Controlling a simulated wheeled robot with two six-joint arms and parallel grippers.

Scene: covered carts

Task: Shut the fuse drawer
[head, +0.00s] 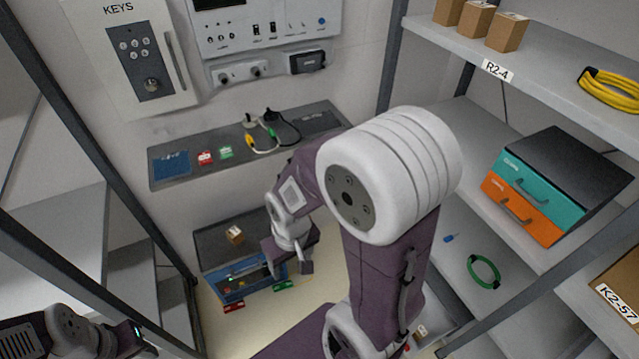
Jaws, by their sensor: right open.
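A low dark grey unit (215,240) stands at the back near the floor. A blue drawer or tray (238,291) shows at its front, seemingly pulled out, with small items inside. My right gripper (289,267) is open at the right end of this blue drawer; I cannot tell whether it touches it. On the right shelf is a black cabinet (575,150) with a teal drawer (545,184) above an orange drawer (518,217). Their labels are too small to read, so I cannot tell which drawer is for fuses. My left gripper (135,338) is at the bottom left, its jaws unclear.
Red (234,307) and green (283,286) pieces lie by the blue drawer. A wall ledge (180,167) holds cables and small blocks. Shelf posts (392,55) flank my arms. A green cable coil (484,271) lies on the lower right shelf.

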